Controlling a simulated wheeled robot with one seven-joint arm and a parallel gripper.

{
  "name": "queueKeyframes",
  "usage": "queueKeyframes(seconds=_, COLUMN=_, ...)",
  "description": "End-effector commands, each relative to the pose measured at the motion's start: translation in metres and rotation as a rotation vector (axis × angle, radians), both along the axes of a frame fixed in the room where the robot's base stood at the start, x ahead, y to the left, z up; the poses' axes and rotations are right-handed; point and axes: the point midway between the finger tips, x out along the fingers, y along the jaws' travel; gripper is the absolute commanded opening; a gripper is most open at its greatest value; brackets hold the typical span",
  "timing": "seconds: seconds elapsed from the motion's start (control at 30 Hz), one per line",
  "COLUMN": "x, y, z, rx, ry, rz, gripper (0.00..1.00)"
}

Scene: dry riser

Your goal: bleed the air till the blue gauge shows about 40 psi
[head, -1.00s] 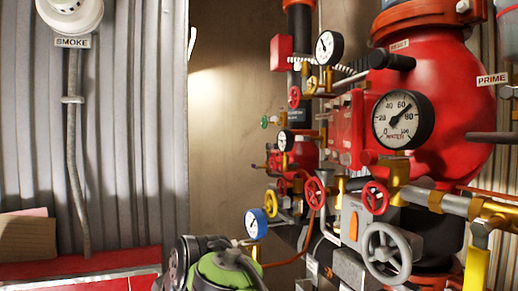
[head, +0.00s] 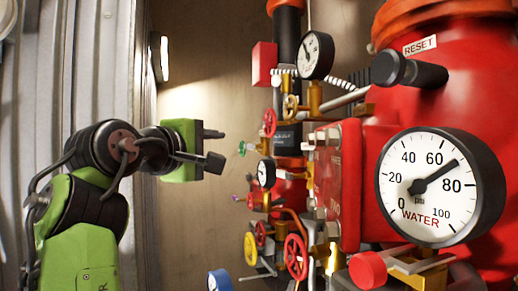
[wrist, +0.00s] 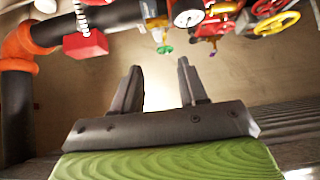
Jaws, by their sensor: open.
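The blue gauge (head: 219,281) shows at the bottom edge of the head view, cut off. Its reading cannot be made out. My gripper (head: 216,148) is open and empty, raised left of the valves, with its fingers pointing right. A small green handwheel (head: 243,148) is just beyond the fingertips, apart from them. In the wrist view my gripper (wrist: 160,68) has its two fingers spread, and the green handwheel (wrist: 165,49) is ahead of the gap between them. Which valve bleeds the air cannot be told.
The large WATER gauge (head: 428,187) reads about 70 on the red body at right. Red handwheels (head: 296,257), a yellow handwheel (head: 250,249) and small gauges (head: 316,55) crowd the middle. A corrugated wall (head: 85,70) is at left. Bare wall (head: 215,60) lies behind my gripper.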

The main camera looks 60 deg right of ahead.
Motion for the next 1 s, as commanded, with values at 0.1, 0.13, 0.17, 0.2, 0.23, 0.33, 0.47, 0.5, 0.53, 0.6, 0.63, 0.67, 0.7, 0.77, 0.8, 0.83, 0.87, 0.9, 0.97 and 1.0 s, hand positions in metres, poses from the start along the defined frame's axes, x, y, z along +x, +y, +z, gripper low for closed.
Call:
queueKeyframes(seconds=0.1, x=-0.002, y=-0.023, z=0.001, rx=0.007, ry=-0.003, rz=-0.003, gripper=0.43)
queueKeyframes(seconds=0.13, x=-0.002, y=-0.030, z=0.002, rx=0.007, ry=-0.003, rz=-0.004, gripper=0.43)
queueKeyframes(seconds=0.17, x=-0.003, y=-0.038, z=0.002, rx=0.008, ry=-0.003, rz=-0.004, gripper=0.43)
queueKeyframes(seconds=0.2, x=-0.003, y=-0.049, z=0.003, rx=0.009, ry=-0.003, rz=-0.004, gripper=0.43)
queueKeyframes(seconds=0.23, x=-0.003, y=-0.057, z=0.003, rx=0.008, ry=-0.002, rz=-0.005, gripper=0.43)
queueKeyframes(seconds=0.33, x=-0.003, y=-0.082, z=0.003, rx=0.009, ry=-0.003, rz=-0.005, gripper=0.43)
queueKeyframes(seconds=0.47, x=-0.003, y=-0.115, z=0.004, rx=0.008, ry=-0.003, rz=-0.005, gripper=0.43)
queueKeyframes(seconds=0.5, x=-0.004, y=-0.123, z=0.004, rx=0.007, ry=-0.005, rz=-0.005, gripper=0.43)
queueKeyframes(seconds=0.53, x=-0.004, y=-0.129, z=0.004, rx=0.008, ry=-0.004, rz=-0.005, gripper=0.43)
queueKeyframes(seconds=0.6, x=-0.003, y=-0.141, z=0.003, rx=0.007, ry=-0.004, rz=-0.004, gripper=0.43)
queueKeyframes(seconds=0.63, x=-0.002, y=-0.144, z=0.003, rx=0.006, ry=-0.004, rz=-0.003, gripper=0.43)
queueKeyframes(seconds=0.67, x=-0.002, y=-0.148, z=0.002, rx=0.006, ry=-0.004, rz=-0.002, gripper=0.43)
queueKeyframes(seconds=0.7, x=-0.002, y=-0.151, z=0.001, rx=0.006, ry=-0.005, rz=-0.001, gripper=0.43)
queueKeyframes(seconds=0.77, x=-0.002, y=-0.153, z=0.000, rx=0.006, ry=-0.006, rz=0.000, gripper=0.43)
queueKeyframes(seconds=0.8, x=-0.002, y=-0.154, z=-0.001, rx=0.006, ry=-0.006, rz=0.001, gripper=0.43)
queueKeyframes(seconds=0.83, x=-0.002, y=-0.154, z=-0.001, rx=0.006, ry=-0.006, rz=0.001, gripper=0.43)
queueKeyframes(seconds=0.87, x=-0.002, y=-0.154, z=-0.002, rx=0.006, ry=-0.007, rz=0.001, gripper=0.43)
queueKeyframes(seconds=0.9, x=-0.002, y=-0.154, z=-0.002, rx=0.006, ry=-0.007, rz=0.001, gripper=0.43)
queueKeyframes(seconds=0.97, x=-0.002, y=-0.154, z=-0.003, rx=0.006, ry=-0.006, rz=0.001, gripper=0.43)
queueKeyframes(seconds=1.0, x=-0.002, y=-0.154, z=-0.003, rx=0.006, ry=-0.006, rz=0.001, gripper=0.41)
